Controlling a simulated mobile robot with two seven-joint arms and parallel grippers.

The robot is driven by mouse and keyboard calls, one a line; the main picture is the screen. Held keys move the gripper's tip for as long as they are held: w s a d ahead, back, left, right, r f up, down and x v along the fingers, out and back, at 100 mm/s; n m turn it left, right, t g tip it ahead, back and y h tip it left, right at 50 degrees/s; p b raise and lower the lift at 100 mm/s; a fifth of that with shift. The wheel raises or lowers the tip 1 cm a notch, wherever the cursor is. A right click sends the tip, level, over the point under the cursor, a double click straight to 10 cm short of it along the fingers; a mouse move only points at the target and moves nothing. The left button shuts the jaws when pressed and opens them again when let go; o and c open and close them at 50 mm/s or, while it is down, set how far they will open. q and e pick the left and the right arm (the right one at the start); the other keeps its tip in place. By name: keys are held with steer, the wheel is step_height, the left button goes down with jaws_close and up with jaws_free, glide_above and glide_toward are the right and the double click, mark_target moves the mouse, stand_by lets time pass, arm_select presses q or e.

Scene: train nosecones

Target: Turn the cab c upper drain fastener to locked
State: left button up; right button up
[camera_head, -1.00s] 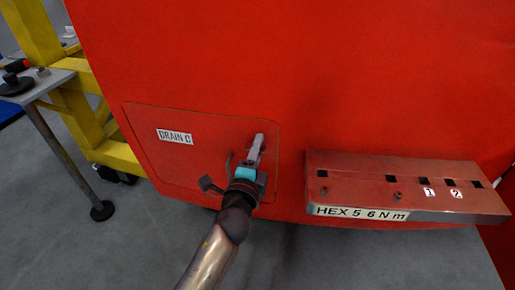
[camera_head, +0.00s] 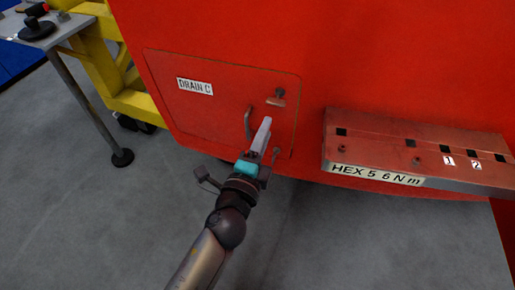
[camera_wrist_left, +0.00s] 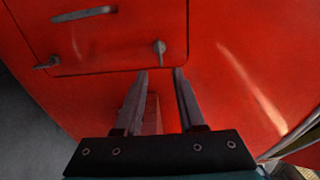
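The Drain C panel (camera_head: 215,115) is set in the red nosecone. Its upper fastener (camera_head: 277,97) is a grey knob with a short lever lying roughly sideways. The lower fastener (camera_head: 276,153) has its lever nearly upright. In the left wrist view, turned about a quarter, the upper fastener (camera_wrist_left: 159,47) is on the right and the lower one (camera_wrist_left: 47,63) on the left. My left gripper (camera_head: 266,122) is below the upper fastener in the head view. Its fingers (camera_wrist_left: 160,73) are parted with nothing gripped, and the upper fastener shows just beyond their tips. My right gripper is not in view.
A curved handle (camera_head: 248,122) is on the panel left of the fasteners. A red ledge (camera_head: 380,150) labelled HEX 5 6 N m juts out at right. A yellow frame (camera_head: 105,65) and a grey table (camera_head: 55,38) stand at left. Grey floor is clear below.

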arm_select(q)
steer(key=shift+v, duration=2.3)
steer(key=s+a+f+n+g+y, duration=0.1)
steer(key=s+a+f+n+g, duration=0.15)
steer(key=f, duration=0.85)
steer(key=s+a+f+n+g+y, duration=0.1)
steer(key=s+a+f+n+g, duration=0.2)
steer(key=f, duration=0.8)
steer(key=s+a+f+n+g+y, duration=0.1)
steer(key=s+f+n+g, duration=0.25)
steer(key=f, duration=0.75)
steer(key=s+a+f+n+g, duration=0.2)
steer(key=s+f, duration=0.3)
steer(key=s, duration=0.3)
steer(key=s+a+f+n+g+y, duration=0.1)
steer(key=s+a+f+n+g, duration=0.2)
steer(key=s, duration=0.6)
steer(key=s+a+f+n+g, duration=0.2)
steer(key=s+a+f+n, duration=0.2)
steer(key=s+f, duration=0.2)
steer(key=shift+s+f+n, duration=0.3)
steer(key=shift+s, duration=0.9)
steer(key=shift+a, duration=0.1)
